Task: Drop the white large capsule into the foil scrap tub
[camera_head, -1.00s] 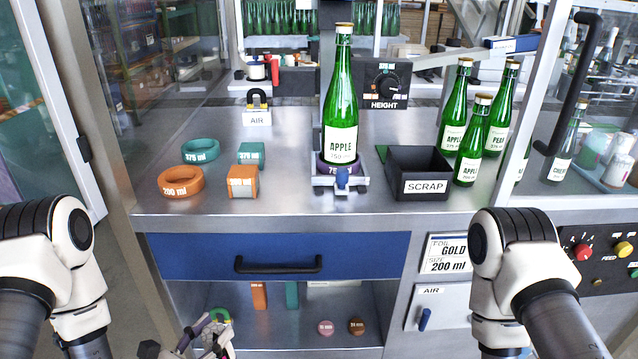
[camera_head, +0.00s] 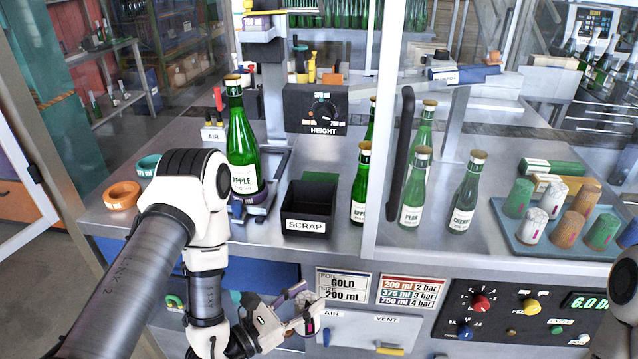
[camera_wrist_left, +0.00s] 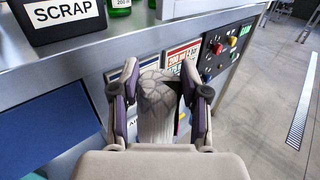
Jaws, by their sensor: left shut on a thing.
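My left gripper (camera_head: 303,308) is low in front of the machine, below the scrap tub. It is shut on a whitish, grey-streaked capsule, clear in the left wrist view (camera_wrist_left: 157,100) between the two fingers (camera_wrist_left: 160,78). In the head view the capsule is small and partly hidden by the fingers. The foil scrap tub (camera_head: 305,212) is a black open box labelled SCRAP on the steel worktop, above and slightly left of the gripper. Its labelled front (camera_wrist_left: 66,22) also shows at upper left in the left wrist view. My right gripper is out of view.
A green APPLE bottle (camera_head: 243,150) stands left of the tub, and another bottle (camera_head: 360,185) close at its right. A glass door with a black handle (camera_head: 401,145) stands farther right. A blue tray (camera_head: 515,238) holds several capsules. The worktop's front edge lies between gripper and tub.

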